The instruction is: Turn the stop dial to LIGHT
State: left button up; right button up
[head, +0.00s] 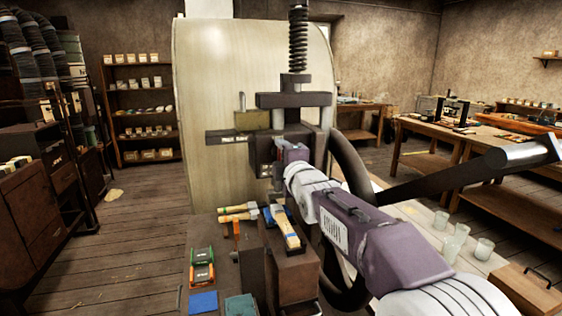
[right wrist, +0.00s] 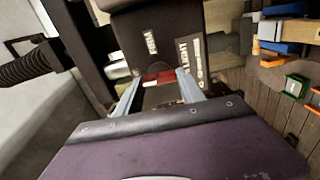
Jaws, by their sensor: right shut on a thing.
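The handwheel press (head: 293,100) stands in front of me, with its screw on top and a dark block in the middle. In the right wrist view, a dark face of the press carries pale labels, one reading LIGHT (right wrist: 186,57) and another (right wrist: 151,42) too small to read surely. The stop dial (right wrist: 158,79) shows as a small red part between my right fingers. My right gripper (right wrist: 159,90) is shut on it; in the head view my right gripper (head: 284,160) hides it. The dial's pointing direction cannot be told. My left gripper is out of view.
The handwheel (head: 352,170) rises close behind my right arm, with a long dark lever (head: 460,172) reaching right. Wooden-handled tools (head: 238,212), green and orange clips (head: 202,265) and a blue pad (head: 203,301) lie on the bench. Glasses (head: 455,243) stand at right.

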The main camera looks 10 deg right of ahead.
jog(key=shift+f+n, duration=0.2)
jog(key=shift+n, duration=0.1)
dwell(0.4)
jog(key=o, duration=1.4)
jog(key=shift+c, duration=0.2)
jog(key=shift+s+r, duration=0.1)
jog(key=shift+s, duration=0.1)
jog(key=s+b, duration=0.2)
jog(key=s, duration=0.7)
